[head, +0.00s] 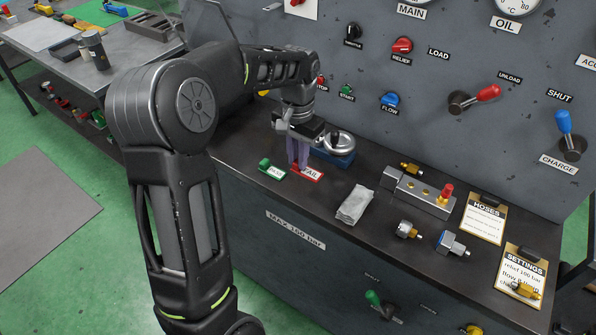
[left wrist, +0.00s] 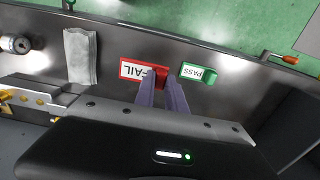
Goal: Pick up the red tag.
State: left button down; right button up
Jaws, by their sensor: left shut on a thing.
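The red tag, marked FAIL (head: 312,174), lies on the dark bench top. It also shows in the left wrist view (left wrist: 132,69), with its red block end at my fingers. My left gripper (head: 299,165) points down at the tag, and its two purple fingers are shut on the red block end. The fingers hide part of that end and of the lettering. The tag appears to be still at bench level. My right gripper is not in view.
A green PASS tag (head: 271,169) lies close beside the red one. A round metal gauge on a blue base (head: 338,146) stands just behind. A grey cloth (head: 355,204) and a valve block (head: 419,193) lie to the right. The panel (head: 430,130) rises behind.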

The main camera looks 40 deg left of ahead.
pick_arm(q)
jog(key=shift+r, duration=1.75)
